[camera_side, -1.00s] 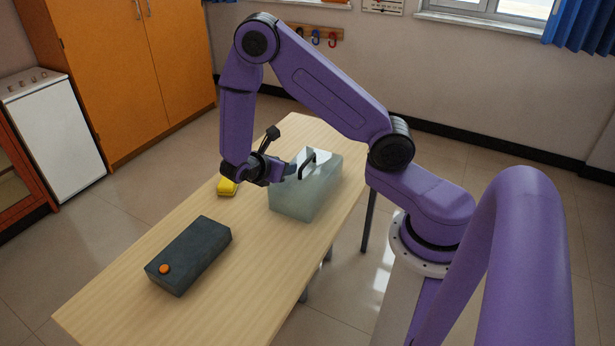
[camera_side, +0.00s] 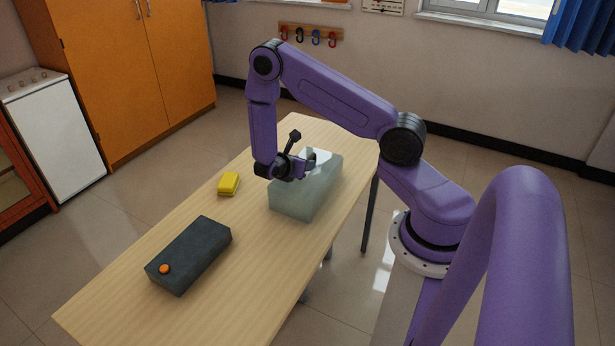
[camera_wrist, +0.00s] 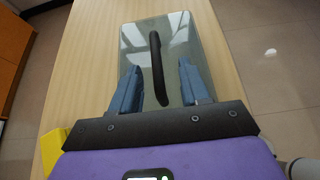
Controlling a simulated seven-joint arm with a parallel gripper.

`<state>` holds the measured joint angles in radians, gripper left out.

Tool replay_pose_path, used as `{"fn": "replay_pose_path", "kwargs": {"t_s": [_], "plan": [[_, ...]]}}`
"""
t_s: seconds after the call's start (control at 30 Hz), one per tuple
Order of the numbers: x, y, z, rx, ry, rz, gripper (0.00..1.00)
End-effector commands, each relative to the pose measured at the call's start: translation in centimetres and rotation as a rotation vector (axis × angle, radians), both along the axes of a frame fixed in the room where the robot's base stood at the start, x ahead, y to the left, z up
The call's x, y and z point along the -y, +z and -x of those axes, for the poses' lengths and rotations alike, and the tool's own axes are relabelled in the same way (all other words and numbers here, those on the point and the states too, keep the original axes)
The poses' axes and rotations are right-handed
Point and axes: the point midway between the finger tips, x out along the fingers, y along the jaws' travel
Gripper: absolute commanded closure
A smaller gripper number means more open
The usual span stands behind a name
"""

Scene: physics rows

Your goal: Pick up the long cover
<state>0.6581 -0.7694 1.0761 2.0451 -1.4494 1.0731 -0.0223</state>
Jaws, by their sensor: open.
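The long cover (camera_side: 295,200) is a pale, see-through, box-shaped cover standing on the table. In the wrist view its top (camera_wrist: 186,45) shows a black bar handle (camera_wrist: 156,68) running lengthwise along the middle. My gripper (camera_wrist: 160,88) is open, with one blue finger on each side of the near part of the handle. Neither finger visibly grips it. In the side view my gripper (camera_side: 312,160) is at the cover's top and hides the handle. Whether the fingertips touch the top cannot be told.
A dark box with an orange button (camera_side: 164,269) lies on the near part of the wooden table (camera_side: 110,315). A yellow block (camera_side: 229,183) lies left of the cover, and its edge shows beside my gripper in the wrist view. Table between them is clear.

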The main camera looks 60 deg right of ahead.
Motion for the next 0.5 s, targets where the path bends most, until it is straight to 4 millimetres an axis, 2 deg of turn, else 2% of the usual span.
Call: {"fn": "replay_pose_path", "kwargs": {"t_s": [0.5], "plan": [[4.6,-2.4,-0.4,-0.002,-0.002,-0.001,0.55]]}}
